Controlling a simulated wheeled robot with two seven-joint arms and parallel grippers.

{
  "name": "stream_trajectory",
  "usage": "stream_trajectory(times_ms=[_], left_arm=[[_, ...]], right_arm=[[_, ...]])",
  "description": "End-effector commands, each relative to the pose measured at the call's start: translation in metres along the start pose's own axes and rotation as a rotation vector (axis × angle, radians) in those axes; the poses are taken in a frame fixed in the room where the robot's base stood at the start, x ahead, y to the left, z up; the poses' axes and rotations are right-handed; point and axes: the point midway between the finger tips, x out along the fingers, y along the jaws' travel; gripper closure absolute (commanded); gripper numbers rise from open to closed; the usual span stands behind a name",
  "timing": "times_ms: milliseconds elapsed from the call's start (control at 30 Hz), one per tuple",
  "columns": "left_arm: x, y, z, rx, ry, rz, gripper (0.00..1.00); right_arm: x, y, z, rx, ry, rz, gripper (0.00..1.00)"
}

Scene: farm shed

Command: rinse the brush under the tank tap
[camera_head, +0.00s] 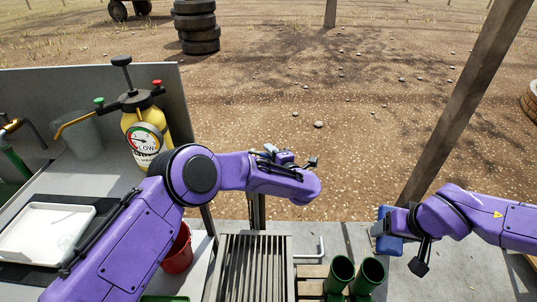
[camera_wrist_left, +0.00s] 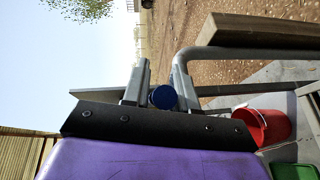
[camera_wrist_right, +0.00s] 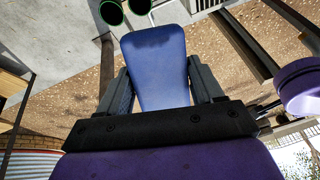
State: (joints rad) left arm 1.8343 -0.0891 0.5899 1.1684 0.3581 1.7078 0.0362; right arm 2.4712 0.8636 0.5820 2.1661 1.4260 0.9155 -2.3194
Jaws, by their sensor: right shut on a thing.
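A blue brush (camera_head: 390,230) is in my right gripper (camera_head: 380,229) at the right, above the floor slab. In the right wrist view its flat blue face (camera_wrist_right: 157,65) stands between the two fingers, which are shut on it. Bristles are not visible. My left gripper (camera_head: 285,155) is out in front of the bench, beyond the slatted grate. In the left wrist view its fingers (camera_wrist_left: 160,80) are apart, with a round blue knob-like piece (camera_wrist_left: 163,97) showing between them; I cannot tell whether they touch it. No tank or tap is clearly recognisable near either gripper.
A yellow pump sprayer (camera_head: 140,130) and white tray (camera_head: 45,235) are on the left bench. A red bucket (camera_head: 178,250) is partly behind my left arm. A slatted grate (camera_head: 252,270) and green boots (camera_head: 355,275) stand in front. A slanted post (camera_head: 465,100) rises near my right arm.

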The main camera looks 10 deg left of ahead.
Motion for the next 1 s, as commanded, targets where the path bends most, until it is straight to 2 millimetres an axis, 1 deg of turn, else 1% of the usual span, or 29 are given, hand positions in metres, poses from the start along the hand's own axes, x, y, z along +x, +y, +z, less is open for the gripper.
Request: stream_trajectory(times_ms=[267,367,467,700,800,900,1000], left_arm=[[0.0,0.0,0.0,0.001,0.0,0.0,0.57],[-0.004,-0.001,0.001,0.001,-0.001,0.0,0.57],[-0.02,-0.002,0.002,0.002,-0.004,0.001,0.57],[-0.081,-0.002,0.002,0.002,-0.005,0.003,0.57],[-0.101,-0.002,0.001,0.003,-0.004,0.003,0.57],[-0.114,-0.001,0.001,0.001,-0.002,0.001,0.57],[-0.12,-0.001,0.0,0.001,0.0,0.001,0.57]], right_arm=[[0.0,0.0,0.0,0.0,0.001,0.0,0.58],[0.001,0.0,0.0,0.0,0.001,0.0,0.58],[0.006,0.001,0.002,0.0,0.0,0.0,0.58],[0.02,0.003,0.007,0.0,0.001,0.0,0.58],[0.023,0.004,0.009,0.0,0.001,0.0,0.58],[0.025,0.004,0.009,0.0,0.001,0.0,0.58],[0.025,0.004,0.009,0.0,0.001,0.0,0.58]])
